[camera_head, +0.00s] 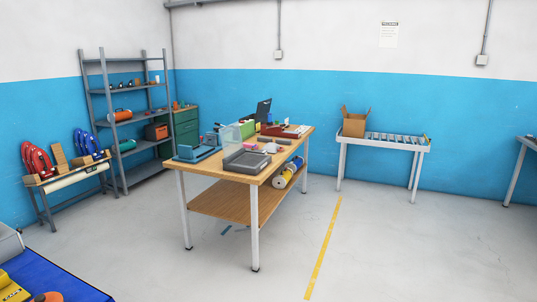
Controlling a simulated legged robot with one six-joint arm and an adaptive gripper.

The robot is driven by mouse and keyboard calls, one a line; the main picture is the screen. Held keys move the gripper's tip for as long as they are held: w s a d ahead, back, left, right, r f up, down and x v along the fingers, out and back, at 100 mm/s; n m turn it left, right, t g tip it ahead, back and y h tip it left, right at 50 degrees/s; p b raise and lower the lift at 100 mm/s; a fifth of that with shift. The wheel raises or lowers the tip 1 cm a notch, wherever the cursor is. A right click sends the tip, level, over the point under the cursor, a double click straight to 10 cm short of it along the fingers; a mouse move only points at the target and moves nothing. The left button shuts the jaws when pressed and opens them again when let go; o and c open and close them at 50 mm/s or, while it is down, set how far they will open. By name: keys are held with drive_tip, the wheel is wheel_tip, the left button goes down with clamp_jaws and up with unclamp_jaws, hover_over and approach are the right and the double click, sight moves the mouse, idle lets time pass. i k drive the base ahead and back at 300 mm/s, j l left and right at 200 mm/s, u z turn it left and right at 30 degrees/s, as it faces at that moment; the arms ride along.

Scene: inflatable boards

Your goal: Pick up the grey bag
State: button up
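I cannot make out for certain which item is the grey bag. A small pale grey lump (270,147) lies on the wooden workbench (222,181) in the middle, behind a dark grey tray (247,161). A flat dark grey item (284,142) lies just right of the lump. A light grey object (9,244), cut off by the left edge, sits by a blue surface at the lower left; its kind is unclear. My gripper is not in view.
A metal shelf (125,91) and a rack with red and blue boards (38,162) stand at the left. A roller table (384,141) with an open cardboard box (354,123) stands at the back right. The floor (410,250) at front right is clear.

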sight(271, 148)
drive_tip(key=i+l+z, duration=0.2)
drive_tip(key=i, duration=0.3)
drive_tip(key=i+l+z, duration=0.2)
drive_tip(key=i, duration=0.3)
drive_tip(key=i+j+z, duration=0.1)
drive_tip(key=i+z, duration=0.15)
drive_tip(key=i, duration=2.7)
drive_tip(key=i+u, duration=0.35)
drive_tip(key=i, duration=0.15)
drive_tip(key=i+l+u, duration=0.1)
drive_tip(key=i+u, duration=0.2)
drive_tip(key=i, duration=0.2)
drive_tip(key=i+l+u, duration=0.35)
drive_tip(key=i+j+u, duration=0.1)
drive_tip(key=i+u, duration=0.55)
drive_tip(key=u, duration=0.15)
drive_tip(key=i+l+u, duration=0.15)
drive_tip(key=i+u, duration=0.2)
